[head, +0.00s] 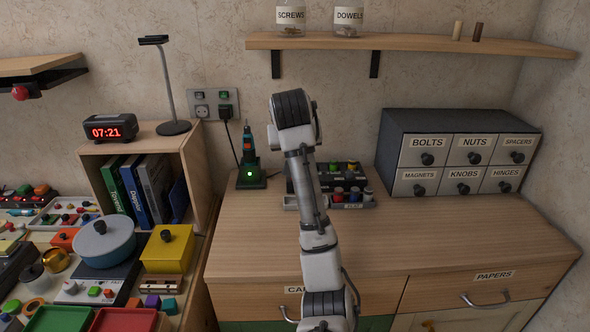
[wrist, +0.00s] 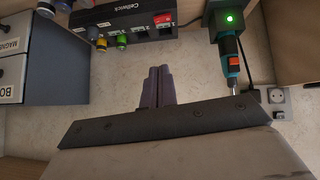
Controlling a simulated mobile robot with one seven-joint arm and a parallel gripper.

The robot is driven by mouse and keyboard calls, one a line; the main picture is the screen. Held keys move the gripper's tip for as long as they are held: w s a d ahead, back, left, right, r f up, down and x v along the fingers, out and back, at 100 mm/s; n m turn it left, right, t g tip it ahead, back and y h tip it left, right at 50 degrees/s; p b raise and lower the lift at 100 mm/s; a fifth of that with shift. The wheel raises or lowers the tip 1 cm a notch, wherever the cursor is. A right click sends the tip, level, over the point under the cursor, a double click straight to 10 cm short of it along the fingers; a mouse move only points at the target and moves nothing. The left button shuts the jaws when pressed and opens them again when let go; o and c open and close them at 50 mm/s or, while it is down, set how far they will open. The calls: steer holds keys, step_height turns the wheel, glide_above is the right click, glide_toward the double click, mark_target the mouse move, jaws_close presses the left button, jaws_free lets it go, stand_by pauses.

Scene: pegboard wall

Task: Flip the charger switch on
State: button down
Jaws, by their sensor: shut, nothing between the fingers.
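The wall plate (head: 213,117) holds two sockets with a small switch above each. The right switch (head: 224,95) looks green, above the socket with a black plug (head: 226,111). A cable runs from this plug down toward the charger (head: 251,183), a dark stand holding a teal screwdriver (head: 247,146). A green light shows on the charger, also in the wrist view (wrist: 211,32). The switch positions are too small to tell. My gripper (wrist: 160,72) is shut and empty in the wrist view, apart from the wall plate (wrist: 284,96). My arm hides it in the head view.
A dark rack (head: 352,174) with colored knobs stands behind my arm. A grey drawer cabinet (head: 388,135) stands to the right, and a wooden shelf box (head: 190,150) with books and a lamp to the left. The wooden bench top (head: 470,235) is clear at the front right.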

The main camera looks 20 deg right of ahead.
steer(key=shift+f, duration=0.1)
steer(key=p+x, duration=0.1)
steer(key=x, duration=0.3)
steer(key=p+x, duration=0.1)
steer(key=x, duration=0.3)
steer(key=s+f+p+x, duration=0.1)
steer(key=x, duration=0.3)
steer(key=shift+s+a, duration=0.1)
steer(key=shift+a, duration=0.05)
steer(key=shift+f, duration=0.65)
steer(key=shift+p, duration=0.3)
steer(key=shift+f+y, duration=0.25)
steer(key=shift+y, duration=0.05)
